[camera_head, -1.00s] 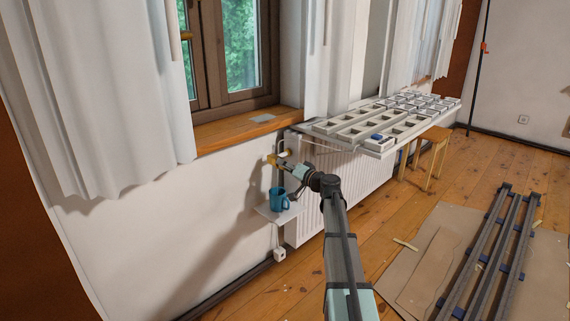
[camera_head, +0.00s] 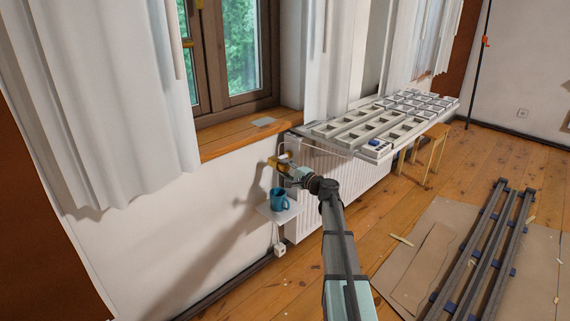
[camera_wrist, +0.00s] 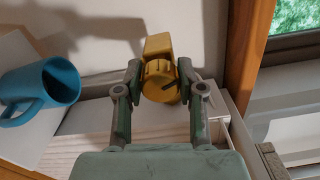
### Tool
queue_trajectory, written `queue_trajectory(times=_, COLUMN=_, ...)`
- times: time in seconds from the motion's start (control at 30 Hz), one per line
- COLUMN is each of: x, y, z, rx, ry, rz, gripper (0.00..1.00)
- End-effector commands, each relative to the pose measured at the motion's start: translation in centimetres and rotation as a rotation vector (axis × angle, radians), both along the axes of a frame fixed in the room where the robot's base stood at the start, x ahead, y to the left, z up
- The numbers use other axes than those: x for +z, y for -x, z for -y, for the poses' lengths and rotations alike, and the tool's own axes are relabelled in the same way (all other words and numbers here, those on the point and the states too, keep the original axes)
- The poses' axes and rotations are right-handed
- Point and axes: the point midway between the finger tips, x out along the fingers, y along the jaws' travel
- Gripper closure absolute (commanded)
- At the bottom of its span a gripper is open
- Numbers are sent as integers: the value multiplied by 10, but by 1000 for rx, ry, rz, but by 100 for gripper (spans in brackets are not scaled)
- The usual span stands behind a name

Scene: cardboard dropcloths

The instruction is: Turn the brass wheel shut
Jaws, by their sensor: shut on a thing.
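The brass wheel (camera_wrist: 160,82) is a round yellow knob with a dark slot mark, on a yellow body at the left end of the radiator. My gripper (camera_wrist: 159,80) has a finger on each side of the wheel and is shut on it. In the head view my gripper (camera_head: 286,167) is at the radiator's upper left corner, and the brass fitting (camera_head: 274,162) shows just past its tip. My fingers and wrist hide most of the wheel there.
A blue mug (camera_head: 279,199) stands on a small white shelf (camera_head: 262,211) just below my gripper; the mug (camera_wrist: 45,86) is close on the left in the wrist view. The white radiator (camera_head: 310,210) is beside my arm. A rack of pale frames (camera_head: 330,127) overhangs it. The windowsill (camera_head: 225,137) is above.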

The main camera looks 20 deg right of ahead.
Motion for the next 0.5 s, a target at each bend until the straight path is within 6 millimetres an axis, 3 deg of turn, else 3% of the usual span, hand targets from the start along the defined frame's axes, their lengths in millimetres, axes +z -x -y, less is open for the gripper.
queue_trajectory(times=0.5, x=4, y=-2, z=0, rx=0, ry=-330, rz=-117, gripper=97)
